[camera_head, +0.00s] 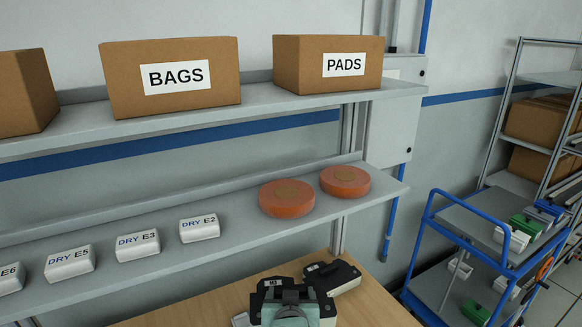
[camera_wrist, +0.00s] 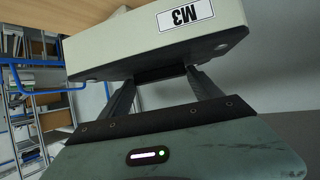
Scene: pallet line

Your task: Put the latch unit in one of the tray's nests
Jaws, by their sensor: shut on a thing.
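A cream unit with a dark grip side, labelled M3 (camera_wrist: 130,46), is held in my gripper (camera_wrist: 163,76). I cannot tell whether it is the latch unit. In the wrist view both dark fingers meet its dark middle part. In the head view my gripper (camera_head: 289,296) shows from above at the bottom edge, over the wooden bench, and partly covers a dark-topped unit. A second cream-and-black unit (camera_head: 346,281) lies on the bench just behind and to the right. No tray or nests can be made out in either view.
A shelf (camera_head: 228,249) above the bench carries several white DRY packs (camera_head: 138,245) and two orange discs (camera_head: 287,198). A higher shelf holds cardboard boxes (camera_head: 170,78). A blue trolley (camera_head: 465,232) stands at right. The bench (camera_head: 375,306) is bare at right.

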